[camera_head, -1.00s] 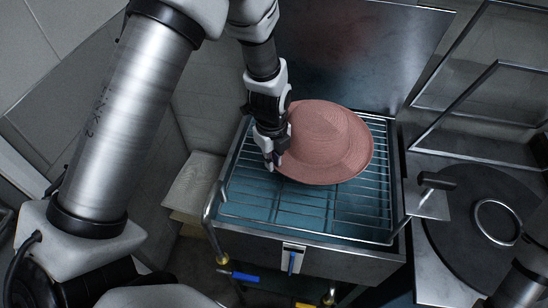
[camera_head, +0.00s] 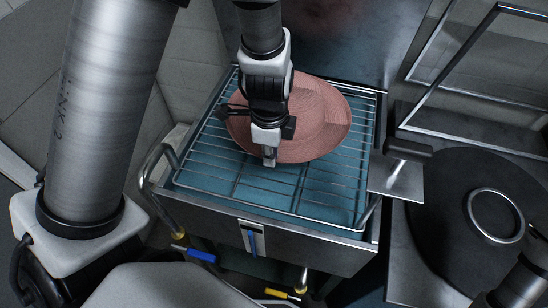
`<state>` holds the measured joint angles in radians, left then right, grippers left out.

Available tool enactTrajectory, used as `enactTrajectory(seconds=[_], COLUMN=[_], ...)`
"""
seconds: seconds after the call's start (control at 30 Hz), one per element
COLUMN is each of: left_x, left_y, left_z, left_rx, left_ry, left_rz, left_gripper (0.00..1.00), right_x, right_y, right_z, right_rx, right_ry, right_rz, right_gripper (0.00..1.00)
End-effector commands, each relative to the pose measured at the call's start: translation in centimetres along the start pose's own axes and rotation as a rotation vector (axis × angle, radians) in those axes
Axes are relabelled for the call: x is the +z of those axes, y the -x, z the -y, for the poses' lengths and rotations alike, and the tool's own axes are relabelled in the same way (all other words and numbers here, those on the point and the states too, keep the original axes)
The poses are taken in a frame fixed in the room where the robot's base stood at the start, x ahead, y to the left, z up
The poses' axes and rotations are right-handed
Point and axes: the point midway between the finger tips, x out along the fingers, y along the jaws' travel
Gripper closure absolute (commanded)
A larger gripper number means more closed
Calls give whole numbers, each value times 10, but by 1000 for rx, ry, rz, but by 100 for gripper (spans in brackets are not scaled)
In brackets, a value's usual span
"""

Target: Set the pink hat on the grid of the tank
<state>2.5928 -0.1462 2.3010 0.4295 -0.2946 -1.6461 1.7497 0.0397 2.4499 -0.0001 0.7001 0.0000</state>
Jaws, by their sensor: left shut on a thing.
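The pink hat (camera_head: 318,122) is a wide-brimmed hat over the wire grid (camera_head: 225,178) of the tank (camera_head: 300,240). My left gripper (camera_head: 269,158) is shut on the hat's brim at its left-front side and covers part of the hat. The hat lies nearly level; I cannot tell whether it touches the grid or hangs just above it. The tank is a metal box with blue water under the grid. Of my right arm only a dark part shows at the bottom right corner; its fingers are out of view.
The tank's raised metal lid (camera_head: 330,40) stands behind it. On the right is a press with a round dark plate (camera_head: 455,210), a metal ring (camera_head: 496,215) and a metal frame. A blue-handled valve (camera_head: 201,255) sticks out below the tank's front. The grid's front part is clear.

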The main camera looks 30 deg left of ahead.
Motion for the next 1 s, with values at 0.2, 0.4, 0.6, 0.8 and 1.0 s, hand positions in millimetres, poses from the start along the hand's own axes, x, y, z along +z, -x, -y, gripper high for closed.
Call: enactTrajectory(seconds=[0.2, 0.4, 0.6, 0.8, 1.0], left_x=[0, 0, 0, 0, 0], left_y=[-11, -38, -52, -50, -50], left_z=[2, 1, 1, 1, 1], left_rx=[2, 2, 1, 1, 1], left_ry=[-2, -2, -3, -3, -3], left_rz=[1, 1, 0, 0, 0], left_gripper=[100, 100, 100, 100, 100], right_x=[0, 0, 0, 0, 0], right_y=[-12, -31, -48, -46, -46], right_z=[0, 0, 0, 0, 0], right_rx=[0, 0, 0, 0, 0], right_ry=[0, 0, 0, 0, 0], right_rz=[0, 0, 0, 0, 0], right_gripper=[54, 54, 54, 54, 54])
